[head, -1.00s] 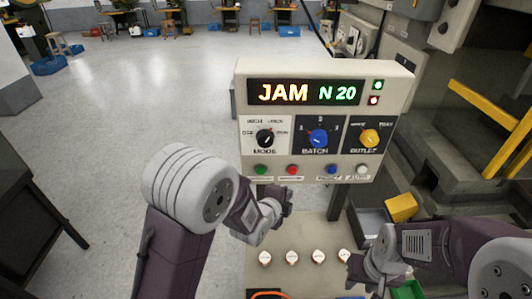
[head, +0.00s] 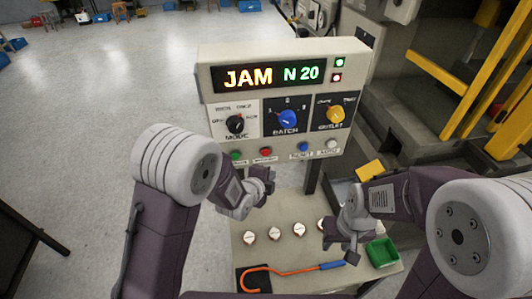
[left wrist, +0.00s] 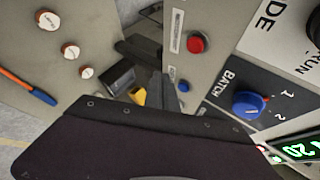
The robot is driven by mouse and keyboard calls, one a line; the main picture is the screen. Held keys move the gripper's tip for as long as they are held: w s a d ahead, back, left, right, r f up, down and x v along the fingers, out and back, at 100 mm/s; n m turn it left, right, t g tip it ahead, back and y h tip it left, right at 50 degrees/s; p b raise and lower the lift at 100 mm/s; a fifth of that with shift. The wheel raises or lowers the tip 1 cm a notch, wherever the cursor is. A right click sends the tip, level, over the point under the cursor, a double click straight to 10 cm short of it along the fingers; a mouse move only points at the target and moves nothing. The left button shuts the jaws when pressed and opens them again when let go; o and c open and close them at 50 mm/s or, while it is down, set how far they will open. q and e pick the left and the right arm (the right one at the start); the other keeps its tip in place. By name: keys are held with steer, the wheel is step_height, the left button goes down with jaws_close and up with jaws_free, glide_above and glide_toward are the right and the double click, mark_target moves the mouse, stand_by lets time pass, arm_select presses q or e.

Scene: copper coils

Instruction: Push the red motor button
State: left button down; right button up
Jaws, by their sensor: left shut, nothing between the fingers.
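The red button (head: 265,152) sits in the lower row of the control panel (head: 210,88), between a green button (head: 237,155) and a blue one (head: 303,147). It also shows in the left wrist view (left wrist: 197,42), beside the dark fingers. My left gripper (head: 266,180) is shut and empty, just below the red button in the head view. A gap shows between them in the picture; the depth between them is hard to judge. My right gripper (head: 345,252) is lower right, over the bench; its finger opening is unclear.
The display (head: 272,76) reads JAM N 20. Mode, batch and outlet knobs sit above the buttons. Yellow rails (head: 495,85) stand right.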

mark_target(266, 152)
arm_select(q)
steer(key=w+a, duration=0.1)
steer(key=w, duration=0.5)
steer(key=shift+w+a+p, duration=0.15)
steer(key=shift+w+p, duration=0.15)
steer(key=shift+p, duration=0.05)
steer(key=shift+w, duration=0.15)
stand_by(1.6)
steer(key=shift+w+a, duration=0.15)
steer(key=shift+w, duration=0.1)
steer(key=shift+w, duration=0.5)
stand_by(0.6)
steer(key=shift+s+b, duration=0.1)
steer(key=shift+b, duration=0.2)
steer(key=shift+s+b, duration=0.4)
steer(key=shift+s, duration=0.4)
